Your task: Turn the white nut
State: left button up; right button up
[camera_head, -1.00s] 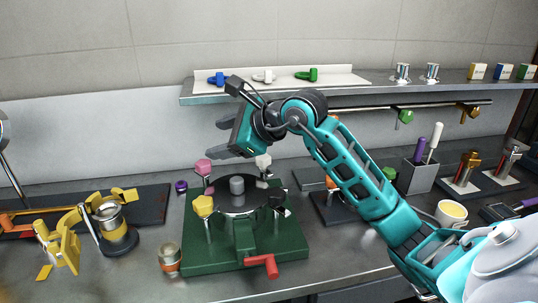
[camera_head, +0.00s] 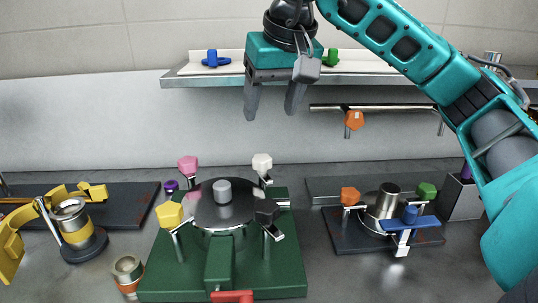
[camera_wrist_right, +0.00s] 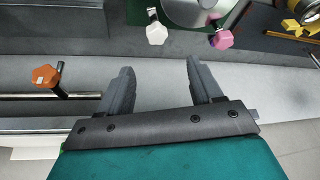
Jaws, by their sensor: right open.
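The white nut (camera_head: 262,163) sits on a bolt at the back right of the dark round lid (camera_head: 226,215), on the green base (camera_head: 280,275). It also shows near the top middle of the right wrist view (camera_wrist_right: 156,33). Pink (camera_head: 188,166), yellow (camera_head: 169,214) and black (camera_head: 267,211) nuts stand around the same lid. My right gripper (camera_head: 271,112) is open and empty, fingers down, above the white nut in the head view and apart from it. In the right wrist view its fingers (camera_wrist_right: 157,68) point toward the nut side. My left gripper is not in view.
A wall shelf (camera_head: 180,79) with coloured handles runs behind my right gripper. Below it, an orange knob (camera_head: 354,119) hangs from a rail. To the right stands a smaller fixture (camera_head: 380,214) with orange, green and blue parts. A yellow clamp device (camera_head: 15,245) stands left.

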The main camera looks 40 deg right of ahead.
aim_at(262, 157)
jog(key=b+x, duration=0.2)
jog(key=x, duration=1)
jog(key=shift+d+f, duration=0.2)
jog(key=shift+f, duration=0.25)
jog(key=c, duration=1.1)
